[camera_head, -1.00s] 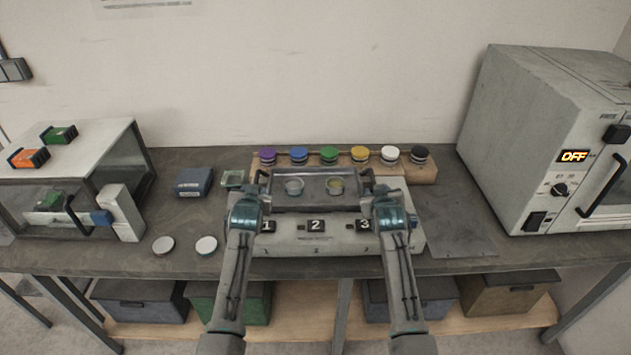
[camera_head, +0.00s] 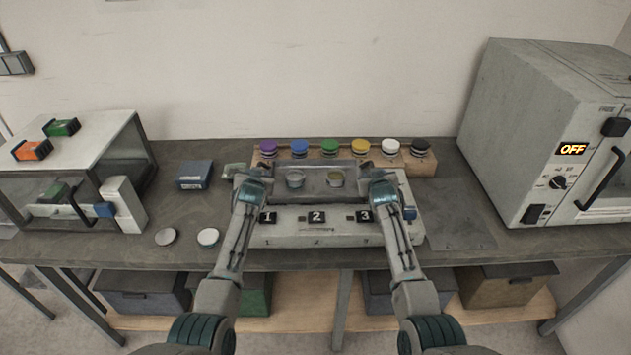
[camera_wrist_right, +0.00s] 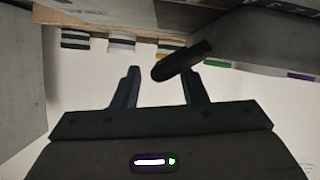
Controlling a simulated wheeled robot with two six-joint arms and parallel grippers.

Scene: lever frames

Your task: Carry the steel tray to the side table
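My right gripper (camera_head: 375,173) is at the right end. The right wrist view shows its two fingers (camera_wrist_right: 160,88) wide apart, with a dark handle bar (camera_wrist_right: 180,62) at their tips, partly overlapping one finger. The handles are mostly hidden in the head view.
Colored-lid jars (camera_head: 330,147) stand on a wooden rack (camera_head: 428,166) behind the tray. An oven (camera_head: 510,130) reading OFF stands right, a glass-fronted case (camera_head: 75,165) left. A blue box (camera_head: 194,175) and two round lids (camera_head: 208,237) sit left of the station. The bench's right middle is clear.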

